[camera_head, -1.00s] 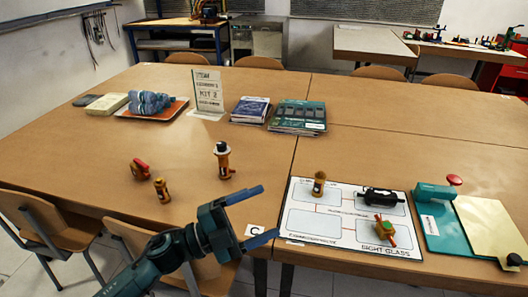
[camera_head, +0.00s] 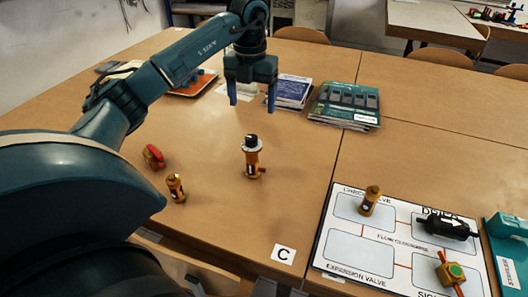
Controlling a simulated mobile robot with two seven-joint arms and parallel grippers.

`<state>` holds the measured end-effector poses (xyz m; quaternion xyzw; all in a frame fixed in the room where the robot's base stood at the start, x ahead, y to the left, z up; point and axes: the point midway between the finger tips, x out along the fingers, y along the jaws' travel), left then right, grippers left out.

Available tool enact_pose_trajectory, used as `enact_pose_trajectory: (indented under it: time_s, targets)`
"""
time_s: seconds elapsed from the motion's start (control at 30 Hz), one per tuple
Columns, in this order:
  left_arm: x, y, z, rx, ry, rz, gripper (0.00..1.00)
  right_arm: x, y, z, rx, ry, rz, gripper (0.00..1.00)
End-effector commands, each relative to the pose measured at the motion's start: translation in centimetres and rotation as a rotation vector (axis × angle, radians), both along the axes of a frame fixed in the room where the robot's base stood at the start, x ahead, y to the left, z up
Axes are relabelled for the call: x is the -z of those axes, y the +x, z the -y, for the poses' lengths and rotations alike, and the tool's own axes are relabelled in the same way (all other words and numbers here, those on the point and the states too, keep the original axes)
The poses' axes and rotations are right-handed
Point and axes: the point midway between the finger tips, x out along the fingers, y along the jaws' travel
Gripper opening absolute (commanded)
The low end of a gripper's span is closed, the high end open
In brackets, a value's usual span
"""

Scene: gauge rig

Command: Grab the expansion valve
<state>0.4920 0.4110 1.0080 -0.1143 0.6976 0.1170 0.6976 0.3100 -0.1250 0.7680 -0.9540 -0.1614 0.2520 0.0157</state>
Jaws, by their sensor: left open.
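A tall brass fitting (camera_head: 252,158) with a white disc and a black cap stands upright on the table; it looks like the expansion valve. My left gripper (camera_head: 252,102) points down with its two blue fingers apart and empty. It appears above the fitting, with a gap between the fingertips and the black cap. A small brass cylinder (camera_head: 176,188) and a red-handled valve (camera_head: 153,157) stand to its left. The white mat (camera_head: 395,262) has an empty box labelled expansion valve at its lower left. My right gripper is not in view.
On the mat are a brass piece (camera_head: 370,200), a black drier (camera_head: 446,227) and a green-topped sight glass (camera_head: 451,270). A teal stapler box (camera_head: 507,232) is at the right edge. Booklets (camera_head: 346,104) lie behind. The table around the tall fitting is clear.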

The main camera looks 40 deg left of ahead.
Motion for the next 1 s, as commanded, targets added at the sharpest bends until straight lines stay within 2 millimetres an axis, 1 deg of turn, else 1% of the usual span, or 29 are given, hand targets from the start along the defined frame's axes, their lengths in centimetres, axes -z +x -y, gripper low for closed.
enact_pose_trajectory:
  time_s: [0.03,0.1,0.3,0.4,0.57,0.8,0.9,1.0]
  targets:
    - [1.0,-0.1,0.0,0.000,0.001,-0.007,0.78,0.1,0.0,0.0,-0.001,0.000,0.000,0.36]
    - [2.4,-0.2,0.0,0.001,0.001,-0.008,0.78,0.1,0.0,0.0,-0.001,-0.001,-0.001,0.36]
    - [6.0,-0.1,0.1,0.003,-0.003,-0.004,0.78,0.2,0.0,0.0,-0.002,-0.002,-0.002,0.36]
    - [6.9,-0.1,0.1,0.004,-0.003,-0.001,0.78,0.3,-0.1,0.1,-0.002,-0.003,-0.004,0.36]
    - [7.9,-0.1,0.0,0.005,-0.003,-0.002,0.78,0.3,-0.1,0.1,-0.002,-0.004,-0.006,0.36]
    - [11.5,-0.4,-0.2,0.004,-0.004,-0.004,0.78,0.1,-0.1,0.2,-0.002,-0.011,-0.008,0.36]
    - [12.3,-0.3,-0.2,0.005,-0.004,-0.001,0.78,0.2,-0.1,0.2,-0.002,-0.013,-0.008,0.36]
    - [12.5,-0.3,-0.2,0.005,-0.004,-0.001,0.78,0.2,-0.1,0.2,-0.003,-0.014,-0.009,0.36]
